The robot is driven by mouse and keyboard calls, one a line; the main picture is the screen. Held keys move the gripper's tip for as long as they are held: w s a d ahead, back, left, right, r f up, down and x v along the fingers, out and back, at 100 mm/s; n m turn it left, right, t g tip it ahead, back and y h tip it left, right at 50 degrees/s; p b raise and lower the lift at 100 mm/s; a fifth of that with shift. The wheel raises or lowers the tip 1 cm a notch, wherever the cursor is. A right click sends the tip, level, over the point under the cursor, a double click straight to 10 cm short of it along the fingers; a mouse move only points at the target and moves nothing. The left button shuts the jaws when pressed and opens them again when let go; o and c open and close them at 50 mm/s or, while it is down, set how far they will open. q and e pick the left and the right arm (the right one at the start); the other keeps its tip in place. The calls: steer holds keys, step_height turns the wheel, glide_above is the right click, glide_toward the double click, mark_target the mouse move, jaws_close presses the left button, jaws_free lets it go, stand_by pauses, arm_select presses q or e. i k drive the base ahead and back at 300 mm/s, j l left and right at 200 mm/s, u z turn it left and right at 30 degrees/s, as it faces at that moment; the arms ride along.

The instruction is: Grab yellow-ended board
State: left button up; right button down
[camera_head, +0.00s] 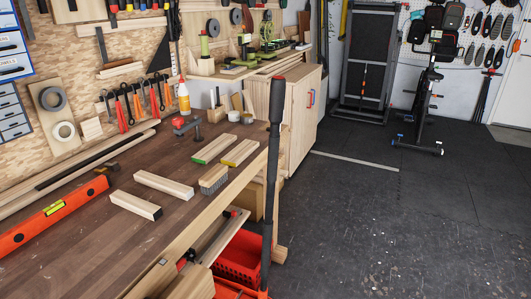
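The yellow-ended board (239,152) is a short pale wooden block. It lies flat on the workbench (90,240) near its right edge, with yellow showing at its near lower end. A similar board with a green end (213,147) lies just left of it, apart by a small gap. A wooden brush with grey bristles (213,179) lies close in front of the yellow-ended board. Neither of my grippers is in view, so nothing is seen touching the board.
An orange level (52,222) lies farther left. A clamp (187,126) stands behind. A tall dark pole (273,150) rises beside the bench's right edge. Red crates (240,258) sit below.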

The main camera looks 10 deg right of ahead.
mark_target(240, 153)
steer(key=i+l+u, duration=0.25)
steer(key=l, duration=0.6)
steer(key=i+l+u, duration=0.1)
steer(key=l+u, duration=0.2)
steer(key=l, duration=0.6)
steer(key=l+u, duration=0.25)
steer(key=l, duration=0.65)
